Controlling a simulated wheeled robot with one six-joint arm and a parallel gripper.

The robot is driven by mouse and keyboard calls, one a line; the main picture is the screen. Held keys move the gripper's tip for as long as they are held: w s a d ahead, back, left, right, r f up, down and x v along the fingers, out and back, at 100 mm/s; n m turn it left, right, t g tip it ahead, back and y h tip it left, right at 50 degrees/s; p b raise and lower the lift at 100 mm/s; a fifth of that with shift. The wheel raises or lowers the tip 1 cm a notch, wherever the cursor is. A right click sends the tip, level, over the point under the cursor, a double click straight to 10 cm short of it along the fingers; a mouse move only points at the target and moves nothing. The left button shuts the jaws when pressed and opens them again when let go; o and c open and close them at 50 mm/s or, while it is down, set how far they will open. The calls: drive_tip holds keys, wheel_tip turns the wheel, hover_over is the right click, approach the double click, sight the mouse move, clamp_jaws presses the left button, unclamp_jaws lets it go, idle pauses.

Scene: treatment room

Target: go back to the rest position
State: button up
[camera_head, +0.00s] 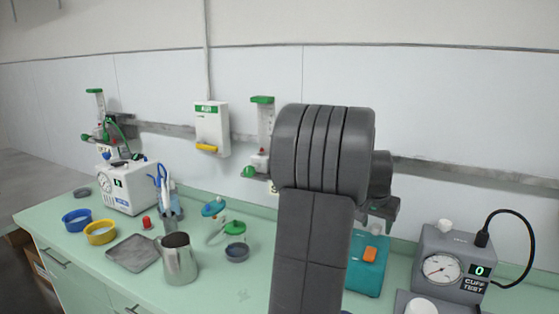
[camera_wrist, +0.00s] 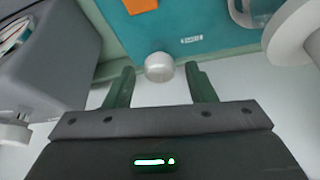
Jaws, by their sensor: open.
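My gripper (camera_wrist: 161,84) is open in the wrist view, with its two dark green fingers spread apart. A white round knob (camera_wrist: 159,67) shows between the fingertips, and I cannot tell how far beyond them it lies. It does not appear gripped. Behind it is a teal case (camera_wrist: 190,30) with an orange patch. In the head view my raised dark grey arm fills the middle and hides most of the gripper; a small grey part of it (camera_head: 380,208) shows at the right, above the teal case (camera_head: 368,278).
A grey cuff tester (camera_head: 448,262) with a gauge and black cable stands at right. At left on the green counter (camera_head: 205,290) are a metal jug (camera_head: 178,262), a grey tray (camera_head: 133,253), blue (camera_head: 77,220) and yellow (camera_head: 100,233) bowls and a white device (camera_head: 127,187). A wall rail runs behind.

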drive_tip(key=shift+d+n+t+y, duration=0.1)
drive_tip(key=shift+n+t+y, duration=0.25)
drive_tip(key=shift+n, duration=0.9)
drive_tip(key=shift+d+n+t+y, duration=0.15)
drive_tip(key=shift+n+y, duration=0.4)
drive_tip(key=shift+n, duration=0.7)
drive_tip(key=shift+n+y+b, duration=0.15)
drive_tip(key=shift+n+y, duration=0.4)
drive_tip(key=shift+n, duration=0.9)
drive_tip(key=shift+n+y+b, duration=0.15)
drive_tip(key=shift+n+y, duration=0.4)
drive_tip(key=shift+n, duration=0.9)
